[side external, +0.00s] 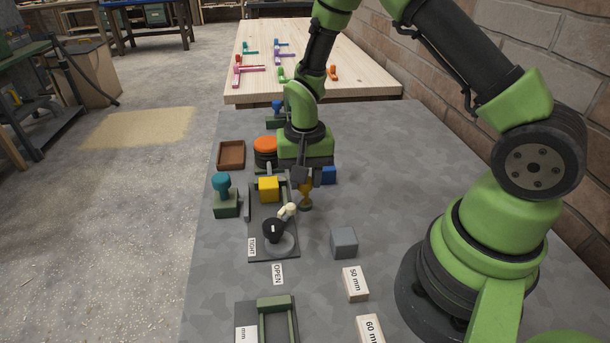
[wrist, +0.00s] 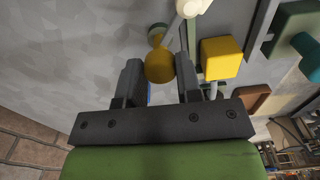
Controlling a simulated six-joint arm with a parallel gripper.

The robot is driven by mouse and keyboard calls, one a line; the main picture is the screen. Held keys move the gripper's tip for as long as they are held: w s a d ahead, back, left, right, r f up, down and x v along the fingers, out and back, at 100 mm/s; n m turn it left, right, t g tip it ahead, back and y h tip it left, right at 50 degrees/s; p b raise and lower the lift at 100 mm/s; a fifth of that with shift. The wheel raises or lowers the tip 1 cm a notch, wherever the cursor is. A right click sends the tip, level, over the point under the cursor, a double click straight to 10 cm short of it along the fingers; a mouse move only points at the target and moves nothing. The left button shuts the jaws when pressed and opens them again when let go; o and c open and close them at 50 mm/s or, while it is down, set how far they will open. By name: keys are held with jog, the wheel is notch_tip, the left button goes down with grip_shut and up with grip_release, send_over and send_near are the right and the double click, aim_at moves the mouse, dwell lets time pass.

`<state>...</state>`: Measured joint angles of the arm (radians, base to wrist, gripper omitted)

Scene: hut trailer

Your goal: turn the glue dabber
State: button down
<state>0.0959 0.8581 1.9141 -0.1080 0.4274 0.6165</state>
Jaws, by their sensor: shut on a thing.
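The glue dabber, as I take it, is a mustard-gold piece (side external: 305,194) with a rounded part and a wider foot, beside the dark clamp plate. My gripper (side external: 303,180) is above it, pointing down, with its jaws around the upper part. In the wrist view the rounded mustard part (wrist: 159,66) lies between the tips of my gripper (wrist: 158,75), which is shut on it. The foot (wrist: 157,34) shows beyond. It looks roughly upright; I cannot tell whether its foot touches the table.
A blue block (side external: 328,175) stands close right. A grey cube (side external: 343,242) is nearer; table right of it is clear.

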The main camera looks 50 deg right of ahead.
jog(key=m, duration=0.5)
jog(key=shift+m, duration=0.3)
jog(key=m, duration=0.5)
jog(key=shift+w+m, duration=0.1)
jog(key=shift+m, duration=0.2)
jog(key=c, duration=0.8)
grip_release()
notch_tip(320, 180, up, 10)
